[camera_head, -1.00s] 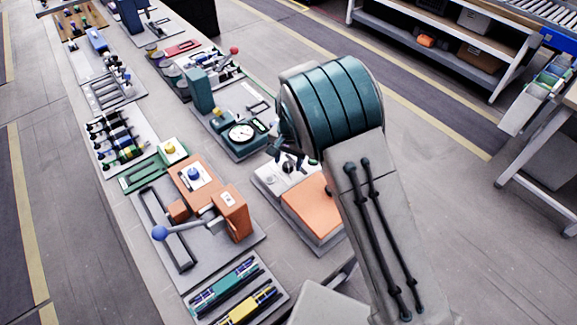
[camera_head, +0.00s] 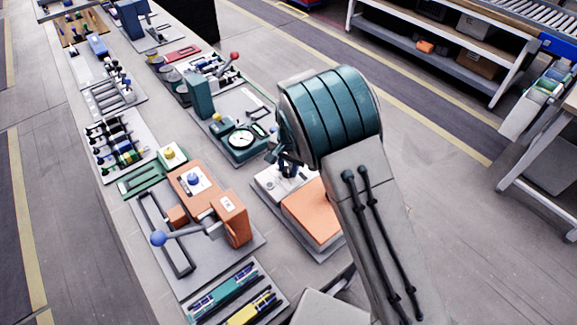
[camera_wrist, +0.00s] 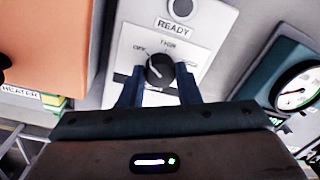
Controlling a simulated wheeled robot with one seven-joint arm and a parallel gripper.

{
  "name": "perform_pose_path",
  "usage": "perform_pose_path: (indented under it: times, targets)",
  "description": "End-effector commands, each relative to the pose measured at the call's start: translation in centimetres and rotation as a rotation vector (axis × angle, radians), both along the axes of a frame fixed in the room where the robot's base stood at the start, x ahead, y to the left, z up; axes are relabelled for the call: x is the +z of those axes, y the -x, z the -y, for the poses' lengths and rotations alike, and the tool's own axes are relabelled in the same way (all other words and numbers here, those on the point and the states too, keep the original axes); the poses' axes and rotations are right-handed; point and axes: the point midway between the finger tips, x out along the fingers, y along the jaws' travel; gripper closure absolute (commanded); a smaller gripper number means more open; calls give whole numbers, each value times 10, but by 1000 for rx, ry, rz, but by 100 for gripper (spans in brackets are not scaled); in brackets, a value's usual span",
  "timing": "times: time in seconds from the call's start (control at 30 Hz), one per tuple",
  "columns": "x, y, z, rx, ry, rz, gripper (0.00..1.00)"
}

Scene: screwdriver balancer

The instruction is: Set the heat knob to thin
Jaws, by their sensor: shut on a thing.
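The heat knob (camera_wrist: 160,69) is a round black knob on a pale panel (camera_wrist: 135,45) in the wrist view. "OFF" is printed at its upper left and "THIN" above it. A light pointer mark shows on the knob, but I cannot tell exactly which label it points to. My gripper (camera_wrist: 160,85) has its two dark blue fingers on either side of the knob, shut on it. In the head view my gripper (camera_head: 289,163) is down at the panel beside the orange pad (camera_head: 313,213), and it hides most of the knob.
A "READY" label (camera_wrist: 174,26) sits above the knob. A teal dial gauge unit (camera_wrist: 290,85) stands close on the right in the wrist view. In the head view an orange press with a blue-ball lever (camera_head: 159,238) stands to the left.

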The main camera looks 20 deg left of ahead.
Motion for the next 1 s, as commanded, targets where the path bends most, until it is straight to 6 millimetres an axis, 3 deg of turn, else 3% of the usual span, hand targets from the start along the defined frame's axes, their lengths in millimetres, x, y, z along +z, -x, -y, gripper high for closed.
perform_pose_path:
  times: [1.0]
  targets:
    - [1, 1, -2, -821, -2, 1, 93]
